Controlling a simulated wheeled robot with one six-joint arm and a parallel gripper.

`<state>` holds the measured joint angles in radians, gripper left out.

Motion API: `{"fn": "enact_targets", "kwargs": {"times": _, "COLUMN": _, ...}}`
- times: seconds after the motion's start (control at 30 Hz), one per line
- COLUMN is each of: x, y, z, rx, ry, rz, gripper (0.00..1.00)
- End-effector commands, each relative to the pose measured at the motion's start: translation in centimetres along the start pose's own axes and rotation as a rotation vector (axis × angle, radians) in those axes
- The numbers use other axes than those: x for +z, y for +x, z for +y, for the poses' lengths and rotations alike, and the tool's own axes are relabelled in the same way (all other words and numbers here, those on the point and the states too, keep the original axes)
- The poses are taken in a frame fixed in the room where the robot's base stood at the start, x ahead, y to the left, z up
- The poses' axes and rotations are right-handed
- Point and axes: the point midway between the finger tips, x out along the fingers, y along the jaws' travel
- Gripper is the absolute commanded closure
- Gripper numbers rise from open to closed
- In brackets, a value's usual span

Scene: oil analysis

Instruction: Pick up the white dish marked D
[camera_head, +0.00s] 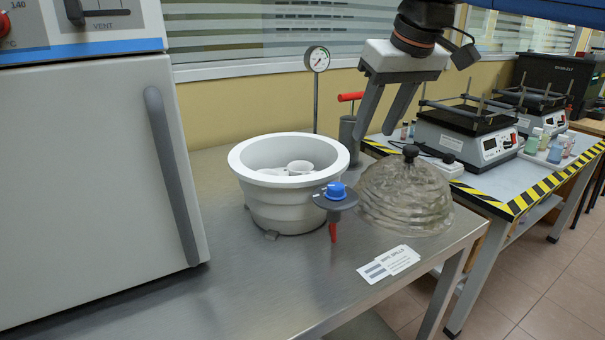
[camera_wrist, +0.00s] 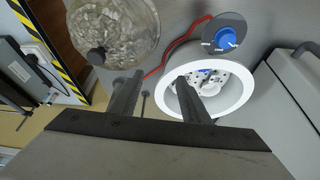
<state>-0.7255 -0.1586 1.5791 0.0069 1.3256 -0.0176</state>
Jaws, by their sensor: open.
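A round white bowl (camera_head: 290,216) stands on the steel bench, open at the top. Inside it a small white cup-like dish (camera_head: 300,167) shows, with other low white shapes beside it. No letter D is readable on any of them. The white bowl also shows in the wrist view (camera_wrist: 243,92), with a holed white plate and blue bits inside, partly hidden by a finger. My gripper (camera_head: 376,136) is open and empty, above and to the right of the bowl. In the wrist view its two fingers (camera_wrist: 157,82) stand apart, the right one overlapping the bowl.
A clear domed lid (camera_head: 405,198) with a dark knob sits right of the bowl. A blue-knobbed valve (camera_head: 336,191) with a red tip is at the bowl's front right. A gauge (camera_head: 317,60) stands behind. A large grey oven (camera_head: 90,190) bounds the left. The front bench is mostly clear.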

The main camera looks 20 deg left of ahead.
Motion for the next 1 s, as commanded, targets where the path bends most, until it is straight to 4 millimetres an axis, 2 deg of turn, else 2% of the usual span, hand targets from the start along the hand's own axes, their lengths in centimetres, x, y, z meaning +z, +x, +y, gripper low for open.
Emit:
{"fn": "enact_targets", "kwargs": {"times": 0.03, "x": -1.5, "y": -0.1, "z": -1.7, "rx": -0.013, "ry": -0.031, "rz": -0.001, "gripper": 0.58}}
{"fn": "enact_targets", "kwargs": {"times": 0.1, "x": -3.1, "y": -0.4, "z": -3.5, "rx": -0.026, "ry": -0.061, "rz": -0.001, "gripper": 0.58}}
{"fn": "enact_targets", "kwargs": {"times": 0.2, "x": -4.5, "y": -0.6, "z": -5.5, "rx": -0.038, "ry": -0.092, "rz": -0.002, "gripper": 0.58}}
{"fn": "enact_targets", "kwargs": {"times": 0.3, "x": -5.2, "y": -0.6, "z": -6.5, "rx": -0.045, "ry": -0.108, "rz": -0.003, "gripper": 0.58}}
{"fn": "enact_targets", "kwargs": {"times": 0.47, "x": -5.4, "y": 0.8, "z": -6.9, "rx": -0.047, "ry": -0.113, "rz": -0.006, "gripper": 0.58}}
{"fn": "enact_targets", "kwargs": {"times": 1.0, "x": -5.3, "y": 9.9, "z": -7.2, "rx": -0.046, "ry": -0.112, "rz": -0.004, "gripper": 0.58}}
